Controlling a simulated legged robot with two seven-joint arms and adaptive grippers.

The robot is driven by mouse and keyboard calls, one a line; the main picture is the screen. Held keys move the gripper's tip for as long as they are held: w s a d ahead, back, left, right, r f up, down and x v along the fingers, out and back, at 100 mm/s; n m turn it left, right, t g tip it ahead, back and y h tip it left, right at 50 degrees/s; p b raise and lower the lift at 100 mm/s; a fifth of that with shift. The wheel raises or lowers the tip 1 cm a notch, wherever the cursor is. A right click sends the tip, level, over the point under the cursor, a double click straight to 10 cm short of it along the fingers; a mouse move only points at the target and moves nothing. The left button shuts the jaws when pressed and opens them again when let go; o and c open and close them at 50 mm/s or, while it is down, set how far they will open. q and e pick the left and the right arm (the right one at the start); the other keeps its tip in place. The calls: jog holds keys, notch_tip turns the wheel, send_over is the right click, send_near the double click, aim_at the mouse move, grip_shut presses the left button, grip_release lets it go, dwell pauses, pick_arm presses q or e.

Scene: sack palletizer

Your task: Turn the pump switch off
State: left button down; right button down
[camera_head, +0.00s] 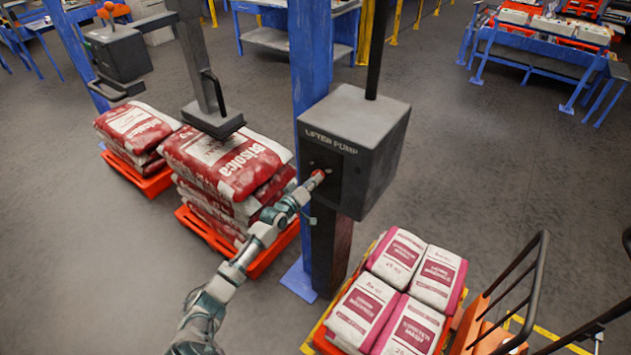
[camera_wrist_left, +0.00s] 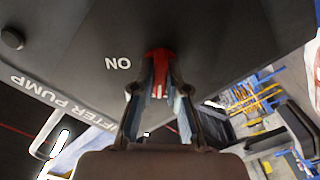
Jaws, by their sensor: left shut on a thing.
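The grey lifter pump box (camera_head: 354,145) is mounted on a post in the middle of the head view, with "LIFTER PUMP" on its front. My left gripper (camera_head: 318,178) reaches up to the box front. In the left wrist view my left gripper (camera_wrist_left: 158,95) is shut on the red pump switch (camera_wrist_left: 158,60), which sits beside the label "ON" (camera_wrist_left: 118,63). The fingers hide part of the switch. Its exact angle cannot be told. My right gripper is not in view.
Red and white sacks (camera_head: 225,165) are stacked on an orange pallet at the left, under a lifter head (camera_head: 213,122). Several pink and white sacks (camera_head: 398,258) lie at the lower right. A blue pillar (camera_head: 310,60) stands behind the box. Open floor lies at the right.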

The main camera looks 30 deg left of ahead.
pick_arm(q)
jog(key=shift+w+a+r+n, duration=0.1)
jog(key=shift+a+r+n, duration=0.25)
jog(key=shift+r, duration=0.25)
jog(key=c, duration=1.2)
grip_release()
jog(key=s, duration=0.4)
jog(key=s+a, duration=0.1)
jog(key=s, duration=0.3)
jog(key=s+f, duration=0.1)
jog(key=s, duration=0.3)
jog(key=shift+a, duration=0.3)
jog(key=shift+d, duration=0.15)
